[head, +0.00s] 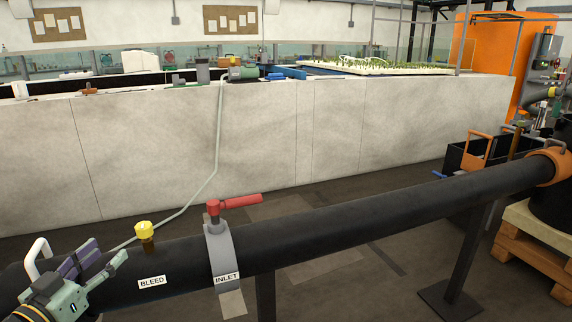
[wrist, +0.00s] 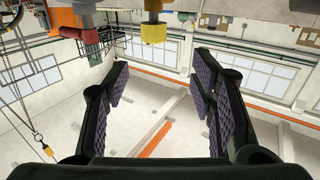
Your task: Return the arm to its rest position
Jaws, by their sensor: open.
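My gripper (head: 108,252) is at the lower left of the head view, by the left end of the black pipe (head: 345,222). In the wrist view my gripper (wrist: 160,88) shows two dark fingers with purple pads, spread apart with nothing between them. The yellow bleed knob (head: 144,230) stands on the pipe just right of the fingertips, apart from them in the head view. The knob also shows at the top of the wrist view (wrist: 153,32). Most of my arm is outside the head view.
A red valve handle (head: 235,202) stands on the grey INLET clamp (head: 222,255), right of the knob. A long pale wall (head: 260,130) runs behind the pipe, with a thin hose (head: 218,130) down it. Black crates (head: 480,155) and a wooden pallet (head: 530,250) are at right.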

